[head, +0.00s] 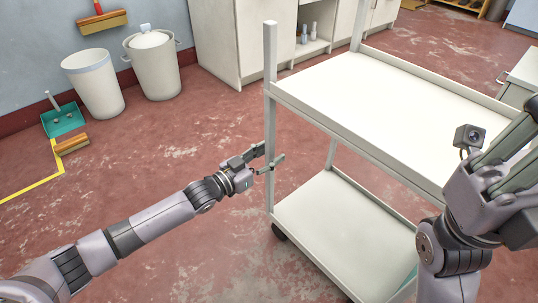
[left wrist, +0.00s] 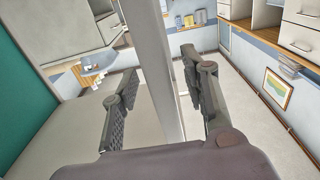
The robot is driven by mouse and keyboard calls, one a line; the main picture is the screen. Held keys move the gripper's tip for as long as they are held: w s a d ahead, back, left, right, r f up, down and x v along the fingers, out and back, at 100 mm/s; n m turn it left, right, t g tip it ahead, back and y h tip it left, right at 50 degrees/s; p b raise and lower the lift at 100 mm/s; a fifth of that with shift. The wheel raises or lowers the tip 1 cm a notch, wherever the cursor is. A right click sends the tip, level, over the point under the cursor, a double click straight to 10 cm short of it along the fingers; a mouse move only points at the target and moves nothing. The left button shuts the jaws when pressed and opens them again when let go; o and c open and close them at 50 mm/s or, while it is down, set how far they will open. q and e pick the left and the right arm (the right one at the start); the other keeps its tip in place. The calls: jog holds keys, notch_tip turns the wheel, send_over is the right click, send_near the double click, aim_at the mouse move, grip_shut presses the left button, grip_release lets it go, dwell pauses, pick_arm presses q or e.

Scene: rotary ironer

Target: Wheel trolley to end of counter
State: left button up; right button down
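The trolley (head: 350,85) is white, with two shelves and upright corner posts, and stands right of centre in the head view. My left gripper (head: 267,160) is at its near left post, between the upper and lower shelves (head: 335,215). In the left wrist view the post (left wrist: 162,60) stands between the two fingers of that gripper, which are apart; the right finger is close to the post. My right gripper (head: 515,140) is at the right edge of the head view, over the trolley's right side; its fingertips run toward the frame edge and their grip is unclear.
A white bin (head: 93,85) and a lidded bin (head: 153,68) stand by the left wall. A green dustpan (head: 62,120) and a brush (head: 72,145) lie near them. White cabinets (head: 230,45) stand behind the trolley. The red floor at left is mostly clear.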

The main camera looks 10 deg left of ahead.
pick_arm(q)
grip_shut()
dwell(0.3)
dwell(0.6)
